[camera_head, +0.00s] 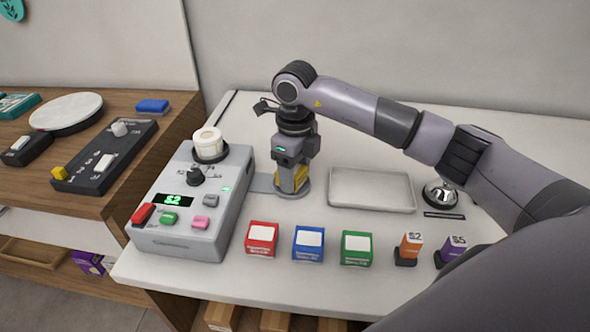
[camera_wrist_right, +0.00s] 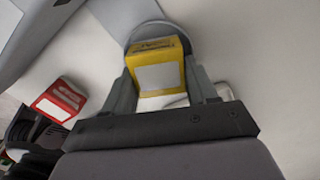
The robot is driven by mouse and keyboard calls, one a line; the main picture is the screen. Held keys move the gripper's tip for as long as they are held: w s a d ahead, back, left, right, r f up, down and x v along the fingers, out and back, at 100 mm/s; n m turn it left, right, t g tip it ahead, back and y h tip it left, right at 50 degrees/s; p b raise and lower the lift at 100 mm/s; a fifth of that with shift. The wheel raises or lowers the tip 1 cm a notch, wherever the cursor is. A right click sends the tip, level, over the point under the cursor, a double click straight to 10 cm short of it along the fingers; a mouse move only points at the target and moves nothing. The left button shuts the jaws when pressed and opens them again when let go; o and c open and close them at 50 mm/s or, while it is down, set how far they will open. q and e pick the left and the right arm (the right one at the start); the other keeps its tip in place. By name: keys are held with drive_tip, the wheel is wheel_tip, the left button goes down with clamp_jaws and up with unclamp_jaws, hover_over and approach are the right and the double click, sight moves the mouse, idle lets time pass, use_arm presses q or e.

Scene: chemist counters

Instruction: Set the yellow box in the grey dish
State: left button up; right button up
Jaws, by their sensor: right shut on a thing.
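My right gripper (camera_head: 293,180) points down and is shut on the yellow box (camera_wrist_right: 160,72). The box has a white label and sits between the two fingers in the right wrist view. In the head view only a strip of the yellow box (camera_head: 302,177) shows beside the fingers. The round grey dish (camera_head: 294,195) is directly below the gripper, and its rim also shows around the box in the right wrist view (camera_wrist_right: 133,32). I cannot tell whether the box touches the dish floor. My left gripper is not in view.
A grey console (camera_head: 165,238) with buttons and a display stands left of the dish. Red (camera_head: 262,238), blue (camera_head: 308,243) and green (camera_head: 356,248) boxes stand in front. A pale tray (camera_head: 372,206) and a bell (camera_head: 440,193) are to the right.

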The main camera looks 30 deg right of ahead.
drive_tip(key=shift+s+f+b, duration=0.1)
drive_tip(key=shift+f+b, duration=0.3)
drive_tip(key=shift+f, duration=0.1)
drive_tip(key=shift+f, duration=0.15)
drive_tip(key=o, duration=1.1)
drive_tip(key=shift+s, duration=0.1)
drive_tip(key=shift+f, duration=0.15)
drive_tip(key=shift+a, duration=0.2)
drive_tip(key=r, duration=1.3)
drive_tip(key=shift+d+r, duration=0.2)
drive_tip(key=shift+r, duration=0.15)
